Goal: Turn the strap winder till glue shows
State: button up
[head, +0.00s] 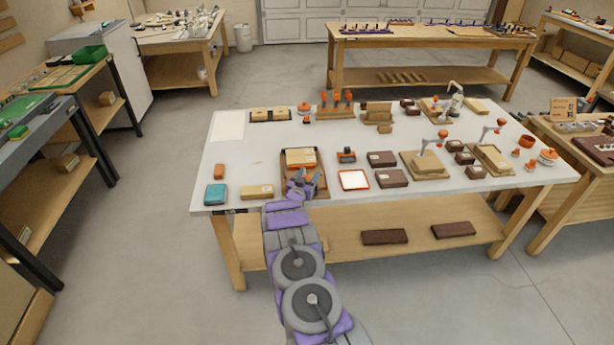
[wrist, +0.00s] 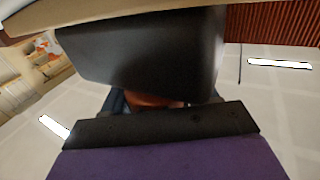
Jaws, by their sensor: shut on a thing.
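A wooden board (head: 320,179) near the front edge of the bench bears a pale wood work with an orange band (head: 301,157) around it. My gripper (head: 303,185) is at the front end of this board, shut on the strap winder, which it mostly hides. In the wrist view a small piece of the orange-brown winder (wrist: 150,100) shows between the dark gripper parts. The winder's turn angle cannot be made out. No glue can be made out at the joints at this size.
To the right are a white tray with an orange rim (head: 354,180) and dark boxes (head: 391,178).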

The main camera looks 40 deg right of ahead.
jog(key=shift+m+g+h+b, duration=0.35)
jog(key=shift+m+g+h, duration=0.2)
jog(key=shift+g, duration=0.25)
jog(key=o, duration=1)
jog(key=shift+c, duration=0.2)
jog(key=shift+s, duration=0.1)
jog(key=p+v, duration=0.3)
jog(key=v, duration=1.4)
jog(key=shift+a, duration=0.2)
